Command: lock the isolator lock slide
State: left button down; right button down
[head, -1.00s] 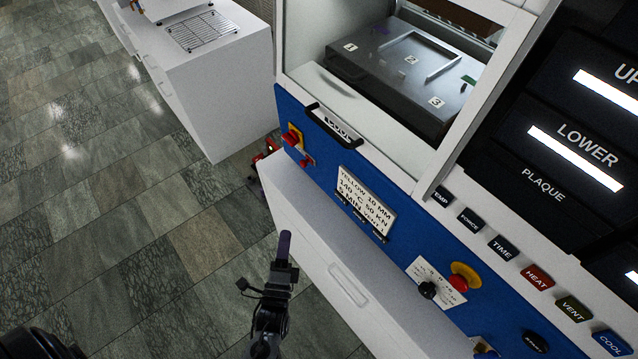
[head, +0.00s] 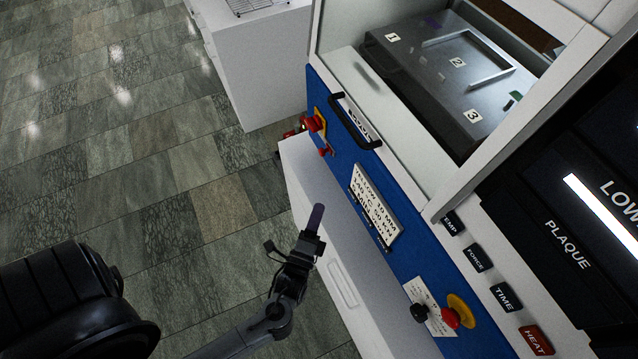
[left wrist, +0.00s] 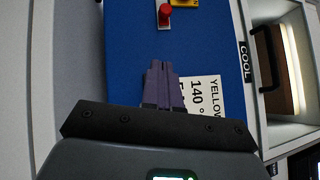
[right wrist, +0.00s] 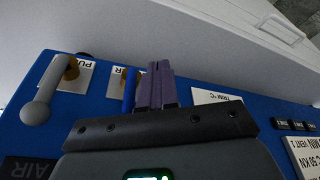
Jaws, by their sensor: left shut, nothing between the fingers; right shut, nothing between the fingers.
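A small red slide tab (head: 325,152) sits on the blue front panel just below a red knob on a yellow plate (head: 314,122); I take it for the isolator lock slide. In the left wrist view the red tab (left wrist: 165,15) stands on a white strip beside the yellow plate (left wrist: 185,3). My left gripper (head: 316,215) is shut and empty, apart from the tab, in front of the panel. Its purple fingers (left wrist: 162,72) point towards the tab in the left wrist view. My right gripper (right wrist: 160,72) is shut and empty, over another part of the blue panel.
The right gripper is close to a blue lever (right wrist: 130,90) and a grey lever (right wrist: 42,92). A black handle (head: 354,122) and a label card (head: 374,203) are on the panel. A red button on yellow (head: 452,316) is lower right. Floor space (head: 190,190) is open at left.

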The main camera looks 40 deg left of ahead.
pick_arm(q)
send_near(332, 155)
jog(key=w, duration=0.3)
jog(key=shift+w+a+r, duration=0.15)
jog(key=shift+a+r, duration=0.05)
jog(key=shift+a, duration=0.25)
jog(key=shift+w+a+r, duration=0.15)
jog(key=shift+a+r, duration=0.05)
jog(key=shift+a, duration=0.2)
jog(key=shift+w+a+r+b, duration=0.1)
jog(key=shift+w+a+b, duration=0.05)
jog(key=shift+a, duration=0.25)
jog(key=shift+w+a+r+b, duration=0.1)
jog(key=shift+a+b, duration=0.05)
jog(key=shift+a, duration=0.25)
pick_arm(e)
jog(key=shift+w+d+f, duration=0.1)
jog(key=shift+w+f, duration=0.05)
jog(key=shift+f, duration=0.15)
